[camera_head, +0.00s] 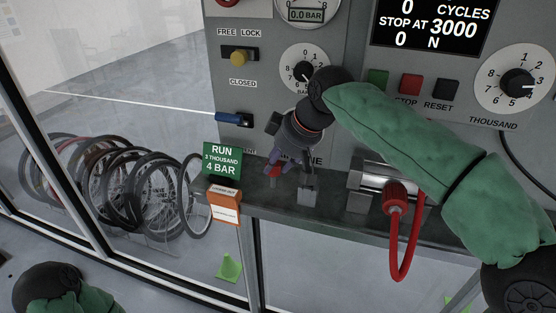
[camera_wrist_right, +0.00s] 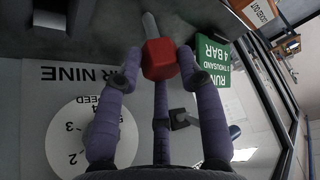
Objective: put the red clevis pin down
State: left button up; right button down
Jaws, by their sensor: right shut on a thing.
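The red clevis pin (camera_head: 275,171) has a red head and a grey shank. My right gripper (camera_head: 281,166) is shut on it above the grey ledge (camera_head: 335,213) of the machine. In the right wrist view the red head (camera_wrist_right: 160,59) sits between the purple fingers, and the shank points away from the palm toward the ledge. I cannot tell whether the shank touches the ledge. Part of the pin is hidden by the fingers in the head view. My left gripper is not in view; only part of my left arm shows at the lower left.
A small grey block (camera_head: 308,194) stands on the ledge just right of the pin. A green RUN sign (camera_head: 222,160) and an orange tagged box (camera_head: 225,207) are to the left. A metal cylinder (camera_head: 385,181) with a red hose (camera_head: 403,262) is to the right.

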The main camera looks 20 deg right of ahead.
jog(key=c, duration=0.8)
grip_release()
jog(key=shift+f, duration=0.1)
jog(key=v, duration=1.2)
jog(key=shift+p, duration=0.3)
